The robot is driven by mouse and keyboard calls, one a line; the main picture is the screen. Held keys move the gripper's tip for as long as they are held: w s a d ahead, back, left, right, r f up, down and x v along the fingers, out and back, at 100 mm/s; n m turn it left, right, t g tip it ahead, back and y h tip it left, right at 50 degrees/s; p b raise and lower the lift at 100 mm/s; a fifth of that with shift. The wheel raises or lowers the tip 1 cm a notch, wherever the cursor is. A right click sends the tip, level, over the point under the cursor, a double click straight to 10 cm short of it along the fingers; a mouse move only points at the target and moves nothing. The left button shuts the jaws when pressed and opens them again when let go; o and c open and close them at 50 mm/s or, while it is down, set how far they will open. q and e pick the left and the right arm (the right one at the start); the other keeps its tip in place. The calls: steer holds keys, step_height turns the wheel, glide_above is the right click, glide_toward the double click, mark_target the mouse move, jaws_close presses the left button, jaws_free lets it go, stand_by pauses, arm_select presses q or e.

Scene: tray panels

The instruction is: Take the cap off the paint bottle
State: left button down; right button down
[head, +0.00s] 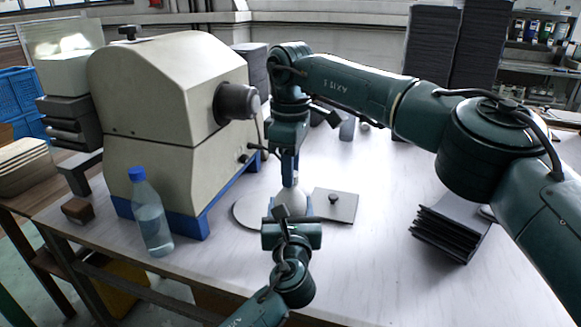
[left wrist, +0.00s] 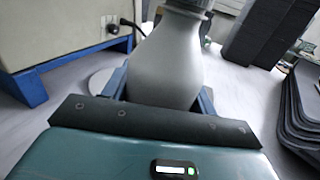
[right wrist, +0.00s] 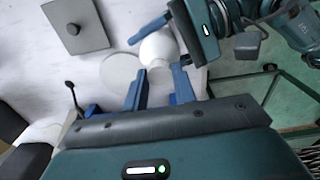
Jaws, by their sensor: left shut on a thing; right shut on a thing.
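The white paint bottle (head: 291,200) stands upright at the middle of the table, partly hidden by my arms. In the left wrist view the bottle (left wrist: 168,62) rises between the fingers of my left gripper (left wrist: 165,90), which is shut on its body. Its grey ribbed cap (left wrist: 190,4) is at the top of the neck, cut off by the frame edge. My right gripper (head: 290,172) points down from above and is shut on the cap. In the right wrist view the white bottle (right wrist: 158,48) shows beyond the fingers of the right gripper (right wrist: 158,88).
A beige machine (head: 170,90) on a blue base stands at the left. A clear bottle with a blue lid (head: 152,215) stands before it. A round grey disc (head: 243,211) and a knobbed square plate (head: 342,205) lie near the paint bottle. Dark stacked panels (head: 445,235) are at the right.

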steer(key=n, duration=0.7)
steer(key=shift+n, duration=0.3)
steer(key=n, duration=1)
steer(key=shift+n, duration=0.4)
steer(key=n, duration=1.6)
steer(key=shift+n, duration=0.4)
steer(key=n, duration=1.2)
steer(key=shift+r+n, duration=0.1)
steer(key=shift+n, duration=0.2)
steer(key=n, duration=0.5)
steer(key=shift+n, duration=0.4)
steer(key=shift+r, duration=0.15)
